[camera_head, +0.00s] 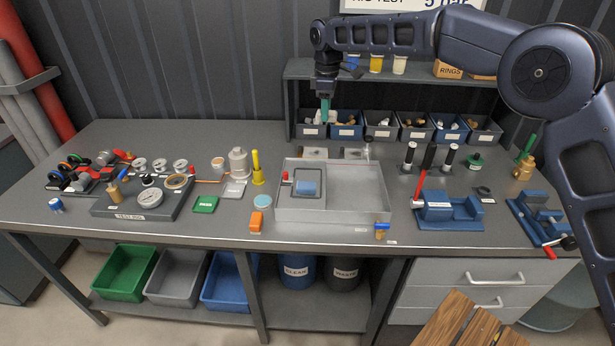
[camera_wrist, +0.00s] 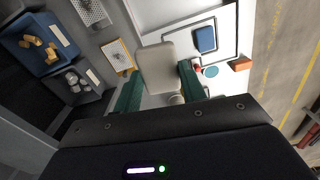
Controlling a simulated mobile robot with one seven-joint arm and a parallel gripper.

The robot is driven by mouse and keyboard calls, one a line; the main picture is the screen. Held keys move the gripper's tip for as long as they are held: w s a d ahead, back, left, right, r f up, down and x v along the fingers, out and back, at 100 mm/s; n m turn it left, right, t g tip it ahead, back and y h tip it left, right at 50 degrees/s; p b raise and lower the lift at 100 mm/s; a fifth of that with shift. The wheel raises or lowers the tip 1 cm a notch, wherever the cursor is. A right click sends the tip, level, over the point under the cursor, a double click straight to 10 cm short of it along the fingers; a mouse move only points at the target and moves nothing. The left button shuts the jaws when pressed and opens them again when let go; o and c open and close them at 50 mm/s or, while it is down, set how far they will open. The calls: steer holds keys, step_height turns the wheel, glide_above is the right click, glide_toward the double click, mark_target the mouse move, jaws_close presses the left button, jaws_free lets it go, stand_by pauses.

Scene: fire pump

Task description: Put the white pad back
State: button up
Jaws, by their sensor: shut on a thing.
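The white pad (camera_wrist: 158,68) is between the green fingers of my gripper (camera_wrist: 160,88) in the wrist view. It looks pale, flat and round-cornered, and it sticks out past the fingertips.
A metal tray (camera_head: 345,216) holding a blue block (camera_head: 306,187) stands mid-bench. Labelled small bins (camera_head: 382,132) line the back under a shelf (camera_head: 400,75). A gauge rig (camera_head: 140,206) is left; blue vises (camera_head: 449,212) are right.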

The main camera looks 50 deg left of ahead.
steer(key=n, duration=0.1)
glide_above(306, 176)
step_height(306, 176, down, 19)
steer(key=shift+w+f, duration=0.1)
stand_by(0.5)
steer(key=o, duration=0.9)
steer(key=shift+f, duration=0.1)
step_height(306, 176, up, 12)
steer(key=shift+r, duration=0.15)
